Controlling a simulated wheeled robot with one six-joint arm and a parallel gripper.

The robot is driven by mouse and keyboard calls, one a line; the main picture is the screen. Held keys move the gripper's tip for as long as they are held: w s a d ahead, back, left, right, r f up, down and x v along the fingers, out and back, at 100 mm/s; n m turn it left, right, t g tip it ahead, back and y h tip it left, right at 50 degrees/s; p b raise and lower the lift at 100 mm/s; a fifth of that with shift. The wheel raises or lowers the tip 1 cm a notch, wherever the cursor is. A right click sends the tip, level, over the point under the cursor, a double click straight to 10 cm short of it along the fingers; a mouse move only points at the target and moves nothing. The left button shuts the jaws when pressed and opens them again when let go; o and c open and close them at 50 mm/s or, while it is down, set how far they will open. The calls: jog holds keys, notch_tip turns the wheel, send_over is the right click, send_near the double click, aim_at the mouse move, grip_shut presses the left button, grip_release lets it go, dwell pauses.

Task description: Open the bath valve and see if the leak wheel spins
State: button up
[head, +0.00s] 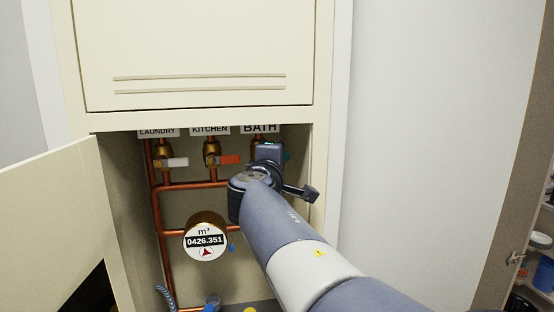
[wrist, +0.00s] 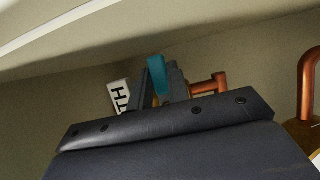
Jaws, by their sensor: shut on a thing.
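The bath valve is the right one under the BATH label (head: 260,128); its brass body is mostly hidden behind my arm. Its teal handle (wrist: 157,76) shows between my fingers in the wrist view, and a sliver of it (head: 286,155) shows in the head view. My gripper (head: 270,150) is shut on this handle. The water meter (head: 205,254) reads 0426.351. The leak wheel (head: 206,252) is a red triangle on its face; one still frame cannot show whether it turns.
The laundry valve with a white handle (head: 173,163) and the kitchen valve with an orange handle (head: 230,159) stand to the left. Copper pipes (head: 157,215) run below. The cabinet door (head: 62,215) hangs open at left. The upper panel (head: 200,50) is closed.

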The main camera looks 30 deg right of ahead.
grip_shut()
jog(key=shift+f, duration=0.1)
jog(key=shift+w+a+f+m+g+y+b, duration=0.15)
jog(key=shift+a+f+m+g+y+b, duration=0.3)
jog(key=shift+m+y, duration=1.3)
jog(key=shift+w+a+f+m+y+b, duration=0.15)
jog(key=shift+a+f+m+y, duration=0.5)
jog(key=shift+m, duration=2.15)
jog(key=shift+w+a+f+m+g+y+b, duration=0.15)
jog(key=shift+a+f+m+g+y+b, duration=0.3)
jog(key=shift+m+y, duration=1.35)
jog(key=shift+a+f+m+h, duration=0.1)
jog(key=shift+f+m+h, duration=0.05)
jog(key=shift+m+h, duration=0.4)
jog(key=o, duration=0.6)
grip_release()
